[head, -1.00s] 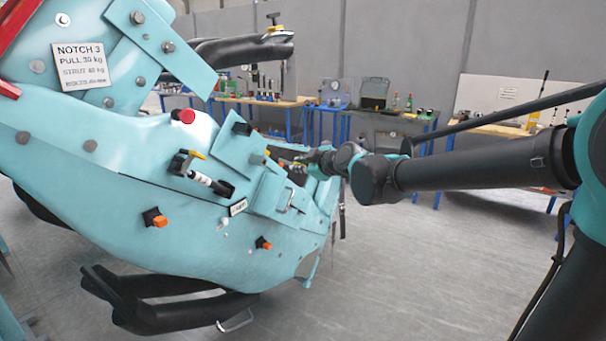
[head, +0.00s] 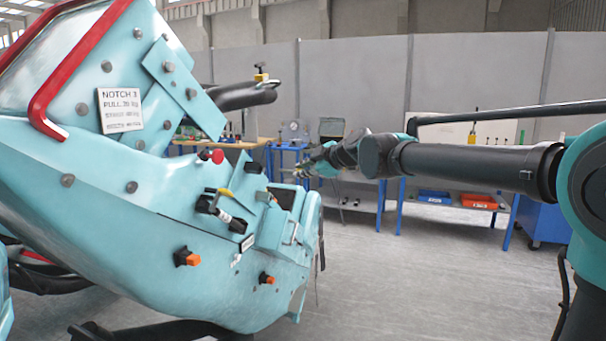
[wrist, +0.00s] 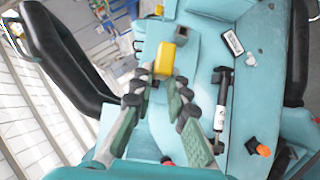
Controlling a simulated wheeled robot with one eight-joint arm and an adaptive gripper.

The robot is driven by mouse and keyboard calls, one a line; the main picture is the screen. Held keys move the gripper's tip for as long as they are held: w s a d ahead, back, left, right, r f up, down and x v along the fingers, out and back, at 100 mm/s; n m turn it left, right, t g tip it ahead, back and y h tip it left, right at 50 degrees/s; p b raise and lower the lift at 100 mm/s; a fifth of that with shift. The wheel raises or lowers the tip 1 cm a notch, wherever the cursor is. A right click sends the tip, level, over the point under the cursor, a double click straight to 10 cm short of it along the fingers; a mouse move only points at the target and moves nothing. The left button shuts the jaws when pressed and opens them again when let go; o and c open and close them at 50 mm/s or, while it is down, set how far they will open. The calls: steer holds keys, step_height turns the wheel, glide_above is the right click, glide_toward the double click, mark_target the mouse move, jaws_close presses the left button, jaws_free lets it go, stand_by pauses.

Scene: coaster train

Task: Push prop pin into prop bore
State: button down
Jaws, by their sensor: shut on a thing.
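My gripper (wrist: 160,80) is shut on a yellow-headed piece (wrist: 164,58), which looks like the prop pin. The yellow head shows between and just beyond the fingertips in the wrist view; its shank is hidden. A grey square block with a dark opening (wrist: 185,33) stands just beyond it, on the teal car body; I cannot tell whether it is the prop bore. In the head view my gripper (head: 306,171) is small, at the right end of the teal car body (head: 150,225). Contact between pin and bore cannot be seen.
A black strut with a white label (wrist: 221,100) lies right of the fingers. An orange knob (wrist: 262,150) and a small label plate (wrist: 232,43) are on the body. A black padded bar (wrist: 62,55) is at left. Grey floor (head: 400,270) is open at right.

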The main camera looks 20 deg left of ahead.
steer(key=shift+w+a, duration=0.2)
steer(key=shift+a, duration=2.75)
steer(key=shift+w+a, duration=0.2)
steer(key=shift+a, duration=2.75)
steer(key=c, duration=1.4)
jaws_free()
steer(key=shift+d, duration=0.1)
steer(key=v, duration=1.2)
